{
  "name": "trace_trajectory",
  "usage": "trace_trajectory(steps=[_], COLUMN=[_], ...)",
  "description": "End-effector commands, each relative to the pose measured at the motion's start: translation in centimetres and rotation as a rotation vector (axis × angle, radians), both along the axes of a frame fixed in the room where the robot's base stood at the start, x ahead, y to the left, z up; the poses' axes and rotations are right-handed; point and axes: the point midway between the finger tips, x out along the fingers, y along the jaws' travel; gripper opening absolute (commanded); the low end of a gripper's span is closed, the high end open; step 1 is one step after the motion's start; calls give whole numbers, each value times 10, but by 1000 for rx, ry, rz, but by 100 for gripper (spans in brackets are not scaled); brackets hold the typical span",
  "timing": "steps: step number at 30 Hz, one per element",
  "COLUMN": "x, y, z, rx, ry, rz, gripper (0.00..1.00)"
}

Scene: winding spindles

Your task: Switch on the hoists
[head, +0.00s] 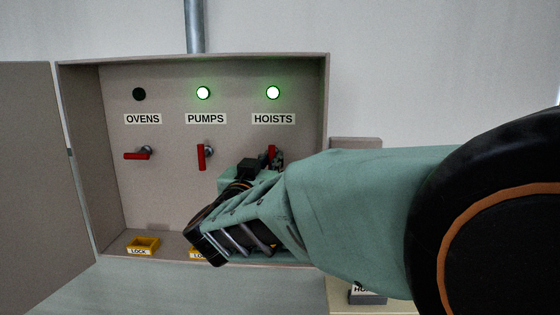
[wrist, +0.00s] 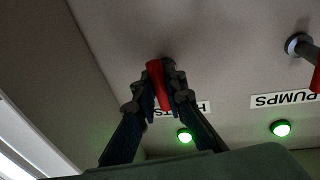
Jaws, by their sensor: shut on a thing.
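The hoists switch is a red lever (head: 271,152) under the HOISTS label (head: 273,119) in the open panel box. It points roughly up and down, and the lamp above it (head: 273,92) glows green. My gripper (wrist: 164,88) is shut on this red lever, one finger on each side; in the wrist view the lever (wrist: 156,80) shows between the fingers. In the head view my arm hides the lower part of the lever and most of the gripper.
The pumps lever (head: 201,157) hangs vertical under a green lamp (head: 203,93). The ovens lever (head: 137,156) lies horizontal under a dark lamp (head: 139,94). A yellow LOCK tray (head: 142,245) sits on the box floor. The box door (head: 28,160) stands open at left.

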Motion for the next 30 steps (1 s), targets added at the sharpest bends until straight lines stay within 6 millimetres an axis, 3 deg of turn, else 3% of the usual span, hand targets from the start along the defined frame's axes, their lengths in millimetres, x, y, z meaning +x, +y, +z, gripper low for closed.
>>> trace_trajectory(steps=[6,7,12,26,30], x=[0,0,0,0,0], y=[0,0,0,0,0], z=[0,0,0,0,0], rx=[2,2,1,-6,-76], ry=[1,1,1,0,4], rz=[1,0,0,0,1], gripper=[0,11,28,28,28])
